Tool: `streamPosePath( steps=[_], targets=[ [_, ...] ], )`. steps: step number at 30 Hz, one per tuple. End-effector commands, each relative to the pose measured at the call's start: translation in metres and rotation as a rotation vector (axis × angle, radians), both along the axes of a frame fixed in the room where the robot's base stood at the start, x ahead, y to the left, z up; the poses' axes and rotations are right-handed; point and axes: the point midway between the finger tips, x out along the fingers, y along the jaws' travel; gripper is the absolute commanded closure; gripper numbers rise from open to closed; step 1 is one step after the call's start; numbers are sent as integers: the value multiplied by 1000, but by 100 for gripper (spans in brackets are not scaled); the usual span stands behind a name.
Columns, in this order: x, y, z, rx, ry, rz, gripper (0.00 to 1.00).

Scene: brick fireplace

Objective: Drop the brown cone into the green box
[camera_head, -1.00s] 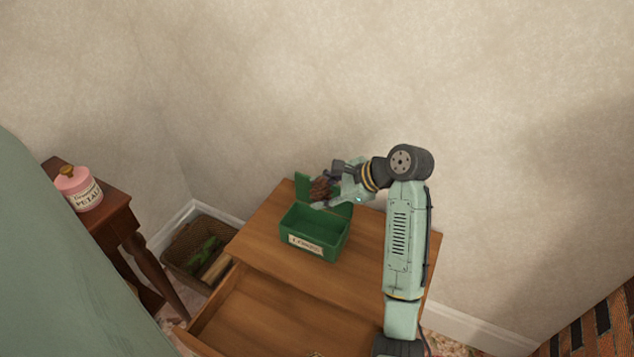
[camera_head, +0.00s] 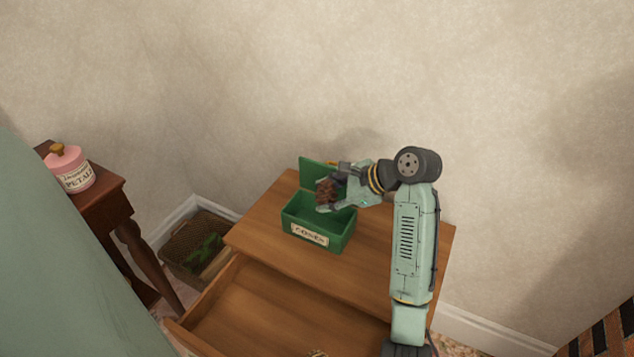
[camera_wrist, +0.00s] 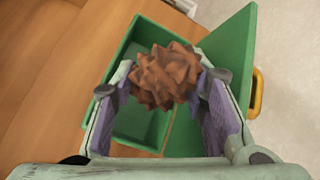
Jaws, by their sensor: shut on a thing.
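The brown cone (camera_head: 326,191) is held between the fingers of my gripper (camera_head: 335,194), above the open green box (camera_head: 318,238). The green box stands on the wooden cabinet top with its lid raised at the back and a pale label on its front. In the wrist view my gripper (camera_wrist: 165,90) is shut on the cone (camera_wrist: 164,76), with a finger on each side. The green box (camera_wrist: 141,126) lies below, its inside partly hidden by the cone; the part that shows looks empty.
The wooden cabinet top (camera_head: 385,258) has bare room right of the box, under my arm. An open drawer (camera_head: 285,310) juts out in front. A side table with a pink jar (camera_head: 70,168) stands left, and a wicker basket (camera_head: 190,245) sits on the floor between.

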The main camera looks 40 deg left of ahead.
Motion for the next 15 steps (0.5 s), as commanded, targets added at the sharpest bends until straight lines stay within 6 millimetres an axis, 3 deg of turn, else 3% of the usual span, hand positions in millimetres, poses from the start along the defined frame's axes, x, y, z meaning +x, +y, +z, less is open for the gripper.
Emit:
streamPosePath(
  steps=[2,3,13,15],
  targets=[
    [0,0,1,0,0,0,79],
    [0,0,1,0,0,0,58],
    [0,0,1,0,0,0,36],
    [0,0,0,0,0,0,36]
  ],
)
